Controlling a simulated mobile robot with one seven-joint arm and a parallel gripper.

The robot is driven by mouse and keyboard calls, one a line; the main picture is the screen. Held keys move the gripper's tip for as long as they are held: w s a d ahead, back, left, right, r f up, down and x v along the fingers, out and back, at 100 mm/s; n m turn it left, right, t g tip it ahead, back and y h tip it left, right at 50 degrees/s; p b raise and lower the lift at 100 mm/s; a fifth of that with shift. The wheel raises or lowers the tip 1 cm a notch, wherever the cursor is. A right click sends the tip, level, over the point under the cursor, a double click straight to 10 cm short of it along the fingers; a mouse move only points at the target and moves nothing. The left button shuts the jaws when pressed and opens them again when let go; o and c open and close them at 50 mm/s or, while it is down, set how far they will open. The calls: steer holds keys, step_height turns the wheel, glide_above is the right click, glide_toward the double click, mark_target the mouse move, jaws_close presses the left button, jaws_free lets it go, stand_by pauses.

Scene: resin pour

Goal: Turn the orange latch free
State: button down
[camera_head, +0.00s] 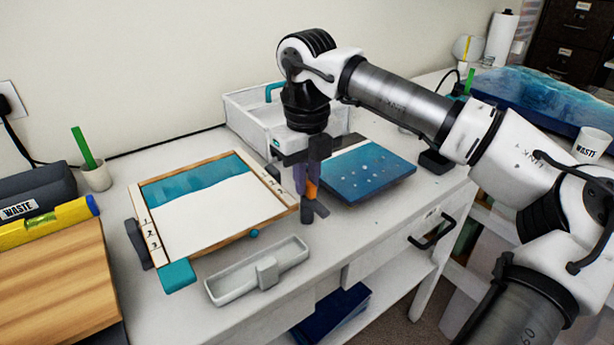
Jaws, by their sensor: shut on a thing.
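The orange latch (312,188) shows as a small orange patch between the fingers of my gripper (309,177). It is at the right edge of a wood-framed board (284,206). My gripper points down and is shut on the latch. The fingers and the dark wrist hide most of it, so its angle cannot be told. The board has a white face with a teal band at its back, and numbers on its left frame strip.
A blue panel (366,182) lies close to the right of my gripper. A white bin (246,115) stands behind. A grey tray (233,284) lies in front of the board. At left are a yellow level (45,224) and a green stick in a cup (97,178).

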steer(key=c, duration=1.4)
jaws_free()
step_height(320, 180, up, 14)
steer(key=shift+f, duration=0.15)
